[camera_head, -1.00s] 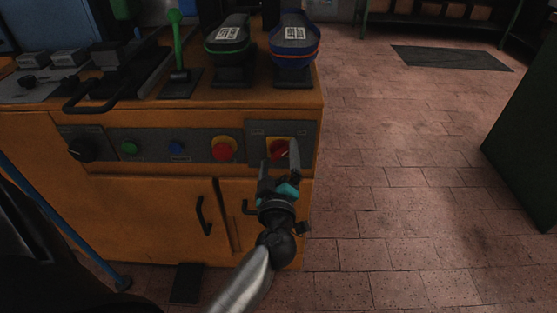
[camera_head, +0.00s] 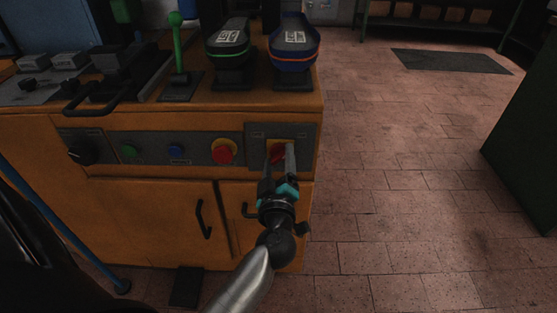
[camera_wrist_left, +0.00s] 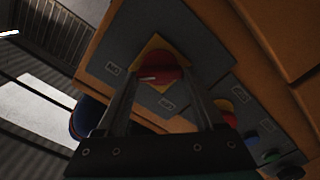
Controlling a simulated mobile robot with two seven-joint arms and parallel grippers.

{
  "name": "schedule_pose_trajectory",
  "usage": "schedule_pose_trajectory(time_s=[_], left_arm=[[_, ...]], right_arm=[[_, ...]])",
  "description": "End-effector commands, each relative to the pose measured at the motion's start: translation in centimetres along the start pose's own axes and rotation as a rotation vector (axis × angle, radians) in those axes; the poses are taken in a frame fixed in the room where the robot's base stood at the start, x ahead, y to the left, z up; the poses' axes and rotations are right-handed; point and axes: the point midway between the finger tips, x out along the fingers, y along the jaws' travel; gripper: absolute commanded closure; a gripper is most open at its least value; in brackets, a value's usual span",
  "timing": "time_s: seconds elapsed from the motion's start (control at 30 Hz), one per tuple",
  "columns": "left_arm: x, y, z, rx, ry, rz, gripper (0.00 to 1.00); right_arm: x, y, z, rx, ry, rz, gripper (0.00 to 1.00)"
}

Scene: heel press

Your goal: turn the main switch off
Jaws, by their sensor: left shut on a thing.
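The main switch (camera_head: 279,151) is a red knob on a yellow plate, at the right end of the orange machine's front panel. It also shows in the left wrist view (camera_wrist_left: 160,66), between my fingers, with a pale mark on the red. My left gripper (camera_head: 280,153) points at the panel, and its fingers are shut on the red knob from both sides. In the left wrist view the left gripper (camera_wrist_left: 158,80) hides parts of the knob's edges. My right gripper is not in view.
Left of the switch on the panel are a red button (camera_head: 223,151) on yellow, a blue button (camera_head: 177,149), a green button (camera_head: 129,151) and a black knob (camera_head: 82,150). A green lever (camera_head: 177,50) stands on top.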

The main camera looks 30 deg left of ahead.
Motion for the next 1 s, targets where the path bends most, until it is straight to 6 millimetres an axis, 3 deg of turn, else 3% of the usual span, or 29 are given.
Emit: schedule_pose_trajectory(time_s=[0.17, 0.47, 0.57, 1.0], left_arm=[[0.0, -0.1, 0.0, 0.000, 0.000, -0.002, 0.86], [0.0, 0.0, 0.0, -0.040, -0.001, -0.002, 0.86], [0.0, 0.0, 0.0, -0.088, -0.002, -0.002, 0.86], [-0.1, -0.2, 0.1, -0.458, -0.002, -0.004, 0.86]], right_arm=[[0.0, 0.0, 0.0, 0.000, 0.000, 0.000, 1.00], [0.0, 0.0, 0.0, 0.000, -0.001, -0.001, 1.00], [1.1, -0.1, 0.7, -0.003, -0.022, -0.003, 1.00], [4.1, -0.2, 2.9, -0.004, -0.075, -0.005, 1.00]])
